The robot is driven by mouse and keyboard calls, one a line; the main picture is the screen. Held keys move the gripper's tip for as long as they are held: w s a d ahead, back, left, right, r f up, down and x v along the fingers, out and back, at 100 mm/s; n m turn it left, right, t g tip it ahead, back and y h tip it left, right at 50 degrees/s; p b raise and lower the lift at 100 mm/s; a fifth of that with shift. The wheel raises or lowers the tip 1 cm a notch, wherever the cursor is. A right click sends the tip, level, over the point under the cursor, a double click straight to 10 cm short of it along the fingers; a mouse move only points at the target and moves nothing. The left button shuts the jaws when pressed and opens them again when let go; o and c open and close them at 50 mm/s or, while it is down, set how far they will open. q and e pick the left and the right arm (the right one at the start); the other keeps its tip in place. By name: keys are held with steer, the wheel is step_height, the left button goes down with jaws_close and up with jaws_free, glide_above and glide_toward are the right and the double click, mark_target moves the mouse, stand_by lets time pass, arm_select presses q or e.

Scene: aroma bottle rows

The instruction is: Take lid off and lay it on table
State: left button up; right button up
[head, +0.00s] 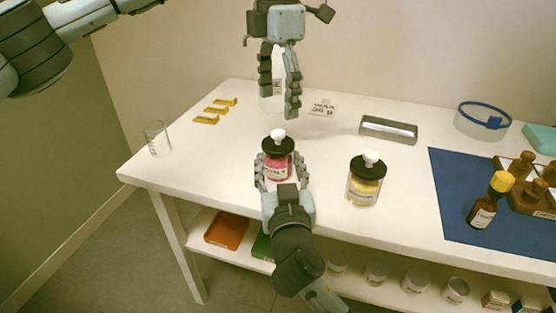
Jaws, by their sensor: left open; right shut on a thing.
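A glass bottle with pink contents (278,171) stands upright on the white table (225,175). Its black lid with a white knob (278,142) sits on top. My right gripper (280,166) is shut around the pink bottle's body from the front. My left gripper (279,112) is open and empty above and behind the lid, fingers pointing down. A second bottle with yellow contents (363,189) and a similar black lid with a white knob (369,164) stands to the right.
A white bottle (267,98) stands partly hidden behind my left gripper. A glass beaker (157,139), yellow pieces (205,118), a card (322,107) and a metal bar (388,129) lie around. A blue mat (450,191) holds a brown bottle (488,204). The table's left middle is clear.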

mark_target(278, 132)
arm_select(q)
steer(key=shift+o, duration=0.3)
arm_select(e)
jaws_close()
arm_select(q)
steer(key=shift+o, duration=0.5)
steer(key=shift+r, duration=0.15)
step_height(278, 132, down, 8)
steer(key=m, duration=0.4)
steer(key=c, duration=1.4)
steer(key=shift+r, duration=0.1)
steer(key=shift+c, duration=0.2)
